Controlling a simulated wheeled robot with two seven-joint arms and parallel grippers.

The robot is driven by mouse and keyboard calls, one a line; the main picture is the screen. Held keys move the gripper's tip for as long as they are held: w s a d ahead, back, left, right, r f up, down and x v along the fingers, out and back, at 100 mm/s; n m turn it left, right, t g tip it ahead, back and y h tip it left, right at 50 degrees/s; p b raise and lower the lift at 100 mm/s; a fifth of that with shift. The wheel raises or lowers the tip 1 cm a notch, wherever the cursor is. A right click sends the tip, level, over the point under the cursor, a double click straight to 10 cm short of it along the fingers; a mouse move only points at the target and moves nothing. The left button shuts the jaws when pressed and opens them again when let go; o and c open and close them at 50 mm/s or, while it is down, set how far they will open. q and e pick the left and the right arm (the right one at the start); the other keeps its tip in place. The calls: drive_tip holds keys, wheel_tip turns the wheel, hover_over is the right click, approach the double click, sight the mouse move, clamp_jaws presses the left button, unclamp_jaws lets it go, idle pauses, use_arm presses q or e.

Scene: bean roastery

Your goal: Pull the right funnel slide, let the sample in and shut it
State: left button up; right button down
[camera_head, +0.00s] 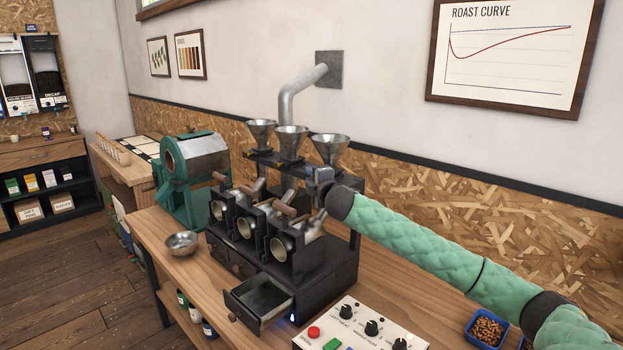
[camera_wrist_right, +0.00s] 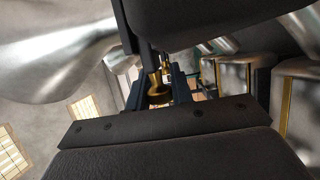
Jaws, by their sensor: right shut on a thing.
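The black sample roaster (camera_head: 320,258) stands on the wooden bench with three metal funnels in a row on top. The right funnel (camera_head: 329,148) is upright, and its inside cannot be made out. My right gripper (camera_head: 318,188) is just below it, at the front of the funnel rack. In the right wrist view, the gripper (camera_wrist_right: 157,92) is shut on the brass knob (camera_wrist_right: 157,80) of the right funnel slide. The slide itself is mostly hidden by the gripper, so I cannot tell how far out it is. My left gripper is not in view.
The middle funnel (camera_head: 291,140) and left funnel (camera_head: 262,131) stand close by. An open drawer (camera_head: 258,297) juts from the roaster front. A control box (camera_head: 360,325), a blue bean tray (camera_head: 486,330) and a metal bowl (camera_head: 182,243) are on the bench.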

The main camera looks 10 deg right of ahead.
drive_tip(key=s+a, duration=0.2)
drive_tip(key=shift+a+f, duration=0.1)
drive_tip(key=shift+a, duration=0.25)
drive_tip(key=c, duration=1.4)
unclamp_jaws()
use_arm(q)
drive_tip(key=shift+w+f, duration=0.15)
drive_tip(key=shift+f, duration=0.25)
use_arm(e)
drive_tip(key=shift+o, duration=0.8)
use_arm(q)
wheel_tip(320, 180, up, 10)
drive_tip(key=b, duration=0.2)
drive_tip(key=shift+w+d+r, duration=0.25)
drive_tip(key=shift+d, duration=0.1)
use_arm(e)
drive_tip(key=v, duration=0.7)
drive_tip(key=shift+s+d, duration=0.15)
drive_tip(key=shift+s, duration=0.2)
